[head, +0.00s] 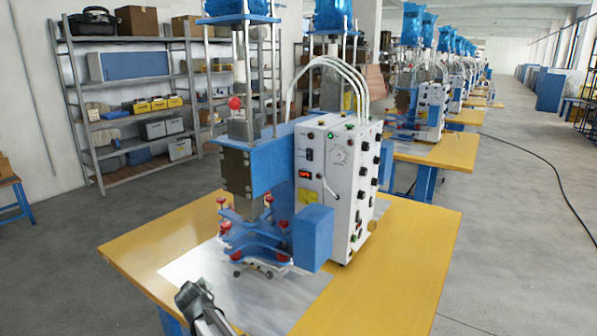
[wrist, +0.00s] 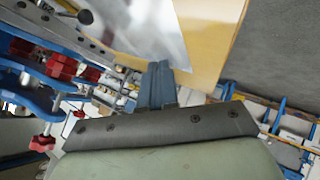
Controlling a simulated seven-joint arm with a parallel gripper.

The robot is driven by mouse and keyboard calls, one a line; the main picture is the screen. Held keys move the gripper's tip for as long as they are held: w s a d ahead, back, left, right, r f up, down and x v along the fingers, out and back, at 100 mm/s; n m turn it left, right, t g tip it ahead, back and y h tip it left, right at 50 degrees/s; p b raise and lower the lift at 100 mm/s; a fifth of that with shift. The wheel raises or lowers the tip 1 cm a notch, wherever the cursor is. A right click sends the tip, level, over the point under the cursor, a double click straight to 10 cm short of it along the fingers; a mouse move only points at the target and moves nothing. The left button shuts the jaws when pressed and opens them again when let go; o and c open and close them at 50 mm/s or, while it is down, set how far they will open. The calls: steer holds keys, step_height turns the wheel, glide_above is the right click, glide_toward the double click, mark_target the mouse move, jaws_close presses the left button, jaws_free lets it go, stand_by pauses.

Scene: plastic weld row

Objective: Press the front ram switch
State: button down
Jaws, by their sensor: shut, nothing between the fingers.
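The front welding machine has a white control box (head: 340,185) with its narrow front panel facing me. On that panel are a black switch (head: 309,155) and a red-lit rocker switch (head: 304,174) below it. Their labels are too small to read, so I cannot tell which is the ram switch. My gripper (head: 188,292) is low at the near edge of the table, left of and below the panel and well apart from it. In the wrist view its narrow fingers (wrist: 155,86) are shut with nothing between them. No switch is recognisable in the wrist view.
The blue clamp fixture (head: 265,238) with red knobs stands between my gripper and the panel. A blue block (head: 313,238) juts out below the panel. The yellow table (head: 405,235) is clear at the right. More machines (head: 430,110) stand in a row behind.

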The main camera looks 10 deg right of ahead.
mark_target(308, 152)
steer(key=w+d+r+m+t+h, duration=0.1)
steer(key=w+d+r+h, duration=0.15)
steer(key=d+r, duration=0.6)
steer(key=w+d+r+t+h, duration=0.2)
steer(key=d+r+h, duration=0.3)
steer(key=d, duration=0.6)
steer(key=w+d+r+h, duration=0.2)
steer(key=d+r+h, duration=0.1)
steer(key=r, duration=0.7)
steer(key=w+d+r+n+h, duration=0.1)
steer(key=w+d+r+h, duration=0.2)
steer(key=r, duration=0.7)
steer(key=shift+w+d+r+h, duration=0.2)
steer(key=shift+d+h, duration=0.45)
steer(key=shift+d, duration=0.5)
steer(key=x, duration=1.4)
steer(key=shift+a+r, duration=0.1)
steer(key=shift+r, duration=0.05)
